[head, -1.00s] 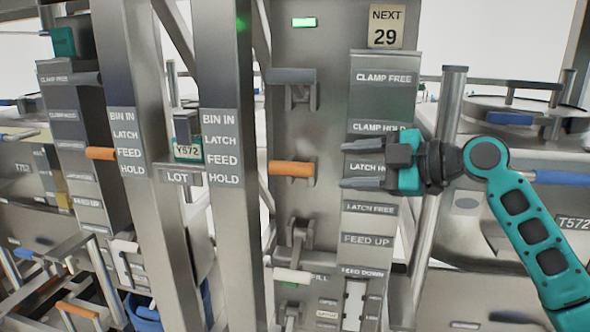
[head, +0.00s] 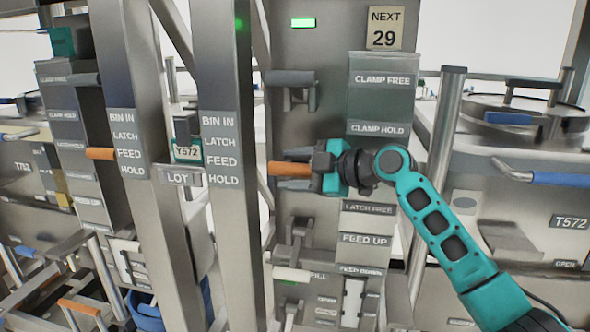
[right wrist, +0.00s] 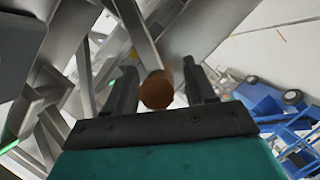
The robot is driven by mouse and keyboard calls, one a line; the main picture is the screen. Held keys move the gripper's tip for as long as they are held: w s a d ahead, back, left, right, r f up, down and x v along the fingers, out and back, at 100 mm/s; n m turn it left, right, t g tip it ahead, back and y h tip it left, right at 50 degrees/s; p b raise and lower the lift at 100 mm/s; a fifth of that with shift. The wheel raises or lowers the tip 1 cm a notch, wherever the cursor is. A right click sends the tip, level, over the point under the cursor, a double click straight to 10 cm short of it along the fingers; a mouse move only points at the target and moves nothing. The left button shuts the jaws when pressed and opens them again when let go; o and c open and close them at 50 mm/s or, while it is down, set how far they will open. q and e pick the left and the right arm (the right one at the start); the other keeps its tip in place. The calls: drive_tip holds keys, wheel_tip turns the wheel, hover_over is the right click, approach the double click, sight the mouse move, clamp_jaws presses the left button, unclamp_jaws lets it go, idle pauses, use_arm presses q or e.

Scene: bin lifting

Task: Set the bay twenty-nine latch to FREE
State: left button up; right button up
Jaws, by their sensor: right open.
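The bay marked NEXT 29 has a tall grey panel with an orange latch handle (head: 288,168) beside the LATCH labels. The LATCH FREE label (head: 369,209) shows just below my arm; the label above it is hidden behind my gripper. My right gripper (head: 294,171) is open, with its fingers around the orange handle in the head view. In the right wrist view the handle's round end (right wrist: 156,90) sits between the two open fingers (right wrist: 163,88), with no clear contact. My left gripper is not in view.
A grey clamp handle (head: 292,77) is above and a white feed handle (head: 291,274) below. A steel post (head: 229,130) with BIN IN, LATCH, FEED and HOLD labels stands close left. A bin marked T572 (head: 568,222) is at right.

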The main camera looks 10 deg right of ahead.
drive_tip(key=shift+c, duration=0.3)
clamp_jaws()
